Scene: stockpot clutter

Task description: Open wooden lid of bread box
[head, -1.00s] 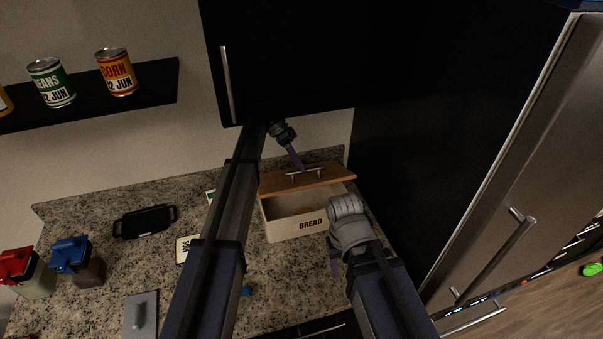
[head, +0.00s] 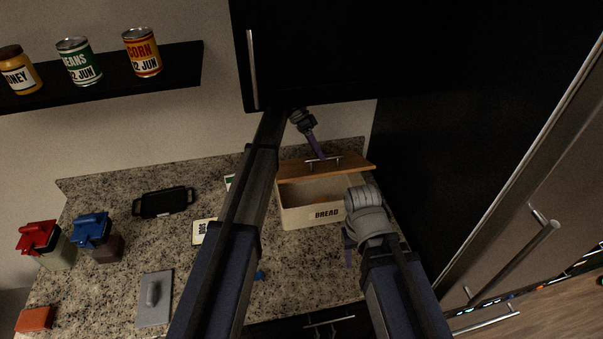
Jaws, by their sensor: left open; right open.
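The cream bread box (head: 294,215), marked BREAD, stands on the counter at the middle right. Its wooden lid (head: 347,169) is raised and tilted at the back, so the box's inside shows from the front. A metal handle (head: 324,160) is on the lid. My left gripper (head: 321,155) is open, with its purple fingers at the lid's handle; I cannot tell whether they touch it. My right gripper (head: 350,248) is open, in front of the box's right side, and hides part of its front.
A black cabinet (head: 320,50) hangs above the box and a fridge (head: 530,200) stands on the right. A black pan (head: 165,202), pitchers with red (head: 40,237) and blue (head: 92,230) lids and a grey trowel-like tool (head: 154,297) occupy the counter's left. Cans stand on a shelf (head: 185,62).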

